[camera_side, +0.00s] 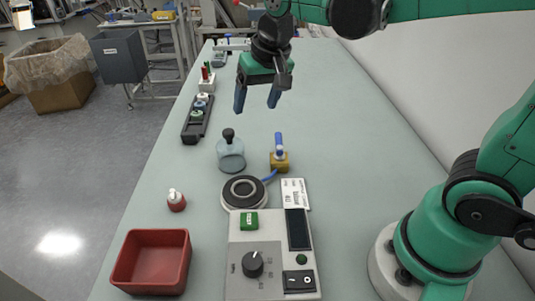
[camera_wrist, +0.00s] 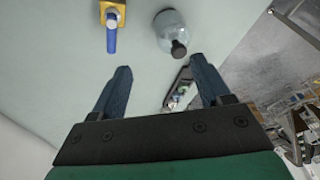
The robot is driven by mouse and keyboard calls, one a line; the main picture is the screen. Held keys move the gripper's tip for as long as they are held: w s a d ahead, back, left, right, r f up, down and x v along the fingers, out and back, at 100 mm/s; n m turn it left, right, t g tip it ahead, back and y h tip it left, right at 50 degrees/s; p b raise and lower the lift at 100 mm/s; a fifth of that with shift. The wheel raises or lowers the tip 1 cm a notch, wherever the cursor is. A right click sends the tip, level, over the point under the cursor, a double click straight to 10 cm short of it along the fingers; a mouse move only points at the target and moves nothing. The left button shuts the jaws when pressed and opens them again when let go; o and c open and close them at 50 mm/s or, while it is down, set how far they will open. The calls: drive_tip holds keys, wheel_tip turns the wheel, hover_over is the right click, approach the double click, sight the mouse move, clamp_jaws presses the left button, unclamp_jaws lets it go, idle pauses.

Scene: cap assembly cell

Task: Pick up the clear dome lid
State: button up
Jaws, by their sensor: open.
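The clear dome lid (camera_side: 230,157) is a pale see-through dome with a black knob on top. It stands upright on the table in the side view, behind the round black-and-white disc. It also shows at the top of the wrist view (camera_wrist: 170,22), its black knob pointing toward my fingers. My gripper (camera_side: 256,104) is open and empty, with blue fingers pointing down. In the side view it hangs above the table, higher in the picture than the lid and slightly right of it. In the wrist view the lid lies beyond the open fingertips (camera_wrist: 160,66), apart from them.
A brass block with a blue lever (camera_side: 279,160) stands close right of the lid. The round disc (camera_side: 244,193) and a control box (camera_side: 256,275) are in front. A red bin (camera_side: 150,262), a small red bottle (camera_side: 176,201) and a dark parts tray (camera_side: 190,132) line the left.

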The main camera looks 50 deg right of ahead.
sight(228, 131)
drive_tip(key=w+f+m+g, duration=0.1)
drive_tip(key=w, duration=0.1)
drive_tip(key=w+a+f+m+g, duration=0.1)
drive_tip(key=w, duration=0.1)
drive_tip(key=w+f+m+g, duration=0.1)
drive_tip(key=w, duration=0.2)
drive_tip(key=shift+a+f+m, duration=0.15)
drive_tip(key=shift+f+m, duration=0.25)
drive_tip(key=shift+w+f+g, duration=0.1)
drive_tip(key=shift+f+g, duration=0.15)
drive_tip(key=shift+g, duration=0.05)
drive_tip(key=shift+f, duration=2.85)
clamp_jaws()
